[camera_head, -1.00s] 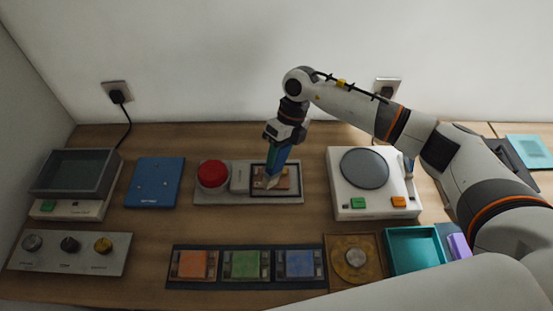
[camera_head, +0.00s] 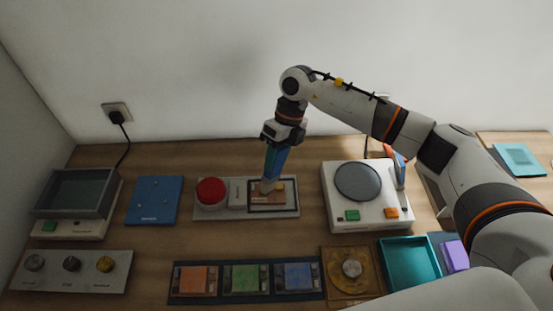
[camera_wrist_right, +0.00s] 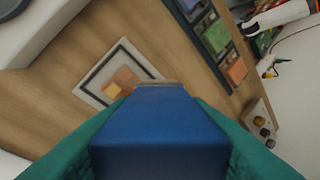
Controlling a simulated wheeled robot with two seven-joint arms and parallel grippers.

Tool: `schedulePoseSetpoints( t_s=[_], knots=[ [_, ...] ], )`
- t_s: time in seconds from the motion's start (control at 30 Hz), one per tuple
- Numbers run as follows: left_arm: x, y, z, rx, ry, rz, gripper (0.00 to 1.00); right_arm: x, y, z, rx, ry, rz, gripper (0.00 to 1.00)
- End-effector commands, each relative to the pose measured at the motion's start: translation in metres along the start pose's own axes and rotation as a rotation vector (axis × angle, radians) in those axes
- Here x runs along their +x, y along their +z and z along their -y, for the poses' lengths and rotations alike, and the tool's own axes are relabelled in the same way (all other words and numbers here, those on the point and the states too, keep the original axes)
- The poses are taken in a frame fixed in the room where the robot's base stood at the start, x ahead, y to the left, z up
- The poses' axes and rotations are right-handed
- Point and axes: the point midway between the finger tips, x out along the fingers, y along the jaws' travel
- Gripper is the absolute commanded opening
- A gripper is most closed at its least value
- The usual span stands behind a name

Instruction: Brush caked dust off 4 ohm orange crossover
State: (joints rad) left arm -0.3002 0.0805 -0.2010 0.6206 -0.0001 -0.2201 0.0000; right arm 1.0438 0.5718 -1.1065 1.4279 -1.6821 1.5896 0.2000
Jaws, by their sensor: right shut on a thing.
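My right gripper (camera_head: 277,145) is shut on a brush with a blue handle (camera_head: 274,163), pointing down. The handle (camera_wrist_right: 145,130) fills the lower middle of the right wrist view between teal finger pads. The brush tip (camera_head: 267,187) is over the back part of a dull orange-brown board (camera_head: 266,199), in a dark-framed recess of a grey fixture (camera_head: 231,211). The board also shows in the right wrist view (camera_wrist_right: 122,80), with a yellowish block on it. I cannot tell whether the bristles touch it. My left gripper is out of view.
A red dome button (camera_head: 211,190) is at the fixture's left. Orange (camera_head: 198,280), green (camera_head: 244,279) and blue (camera_head: 292,277) boards lie on a dark mat in front. A white device with a round plate (camera_head: 357,181) stands right. A blue panel (camera_head: 154,200) lies left.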

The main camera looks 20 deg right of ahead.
Motion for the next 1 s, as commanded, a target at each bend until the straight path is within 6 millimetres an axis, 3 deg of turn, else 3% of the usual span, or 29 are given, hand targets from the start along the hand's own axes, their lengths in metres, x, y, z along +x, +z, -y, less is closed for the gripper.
schedulePoseSetpoints(
  t_s=[0.27,0.6,1.0],
  knots=[
    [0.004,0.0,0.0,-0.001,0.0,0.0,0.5,0.002,-0.003,-0.001,0.0,0.001,0.005,0.15],
    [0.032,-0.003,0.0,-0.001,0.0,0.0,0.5,0.008,-0.029,-0.01,-0.001,0.01,0.073,0.15],
    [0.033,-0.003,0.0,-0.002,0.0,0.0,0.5,0.006,-0.032,-0.011,0.0,0.011,0.088,0.15]
  ],
)
